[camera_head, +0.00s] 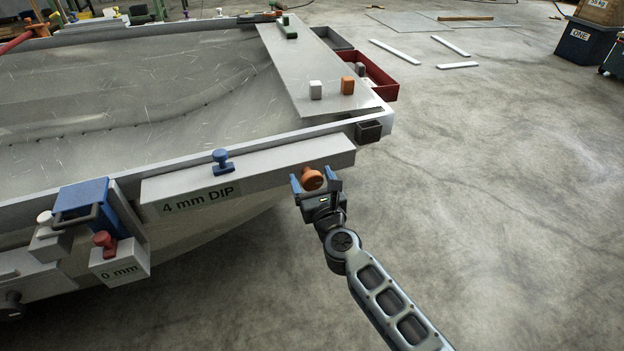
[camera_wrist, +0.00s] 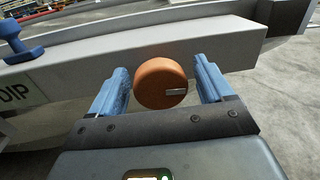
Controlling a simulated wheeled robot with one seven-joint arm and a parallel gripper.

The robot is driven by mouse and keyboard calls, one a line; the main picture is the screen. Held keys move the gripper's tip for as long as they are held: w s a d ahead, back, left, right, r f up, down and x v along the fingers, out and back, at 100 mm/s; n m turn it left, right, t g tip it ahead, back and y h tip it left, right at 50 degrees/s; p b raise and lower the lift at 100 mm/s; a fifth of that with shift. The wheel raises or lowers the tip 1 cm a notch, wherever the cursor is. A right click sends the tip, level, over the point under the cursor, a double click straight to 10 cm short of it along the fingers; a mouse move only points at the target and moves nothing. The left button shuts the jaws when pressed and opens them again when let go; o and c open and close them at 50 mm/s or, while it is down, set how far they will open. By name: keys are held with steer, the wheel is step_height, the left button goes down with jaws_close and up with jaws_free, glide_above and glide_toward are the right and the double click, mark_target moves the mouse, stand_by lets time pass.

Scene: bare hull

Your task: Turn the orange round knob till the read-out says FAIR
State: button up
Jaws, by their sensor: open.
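The orange round knob (camera_head: 312,179) sits on the front face of a long grey bar, near the bar's right end. In the wrist view the knob (camera_wrist: 161,83) shows a pale pointer mark toward its right side. My gripper (camera_head: 316,184) is open, with one blue finger on each side of the knob; in the wrist view the fingers (camera_wrist: 163,82) show gaps to the knob. A read-out (camera_head: 201,198) on the same bar, left of the knob, says "4 mm DIP". Its left part is cut off in the wrist view.
A blue knob (camera_head: 222,160) stands on top of the bar. Further left are a blue box (camera_head: 82,207), a red knob (camera_head: 104,243) and a "0 mm" block (camera_head: 121,263).

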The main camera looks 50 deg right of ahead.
steer(key=c, duration=1)
